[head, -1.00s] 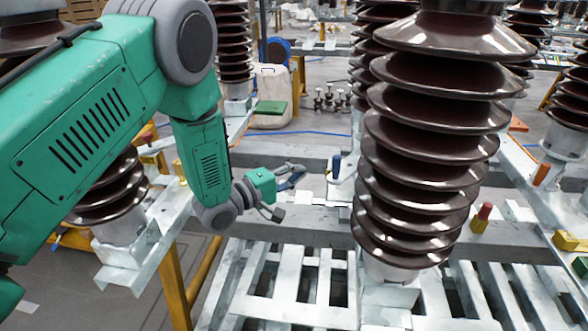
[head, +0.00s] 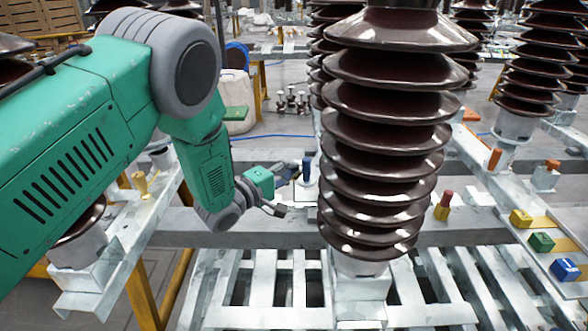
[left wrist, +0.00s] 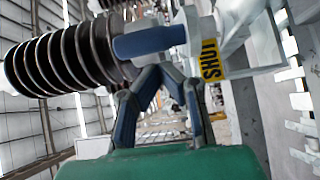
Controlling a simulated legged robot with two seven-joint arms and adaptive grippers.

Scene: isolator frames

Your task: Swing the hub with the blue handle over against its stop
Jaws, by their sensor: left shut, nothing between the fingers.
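The blue handle (head: 307,169) stands upright in the head view, just left of the large brown insulator, with its white hub partly hidden below. My left gripper (head: 288,187) is just left of the handle in the head view. In the left wrist view my left gripper (left wrist: 160,72) has its fingertips together, empty, close by the handle; whether they touch it I cannot tell. My right gripper is not in view.
The large ribbed insulator (head: 385,150) stands close right of the handle. A grey beam (head: 190,228) and a slatted metal frame (head: 262,318) lie below. Yellow, green and blue blocks (head: 565,270) sit at the right. A red-topped yellow piece (head: 443,206) is right of the insulator.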

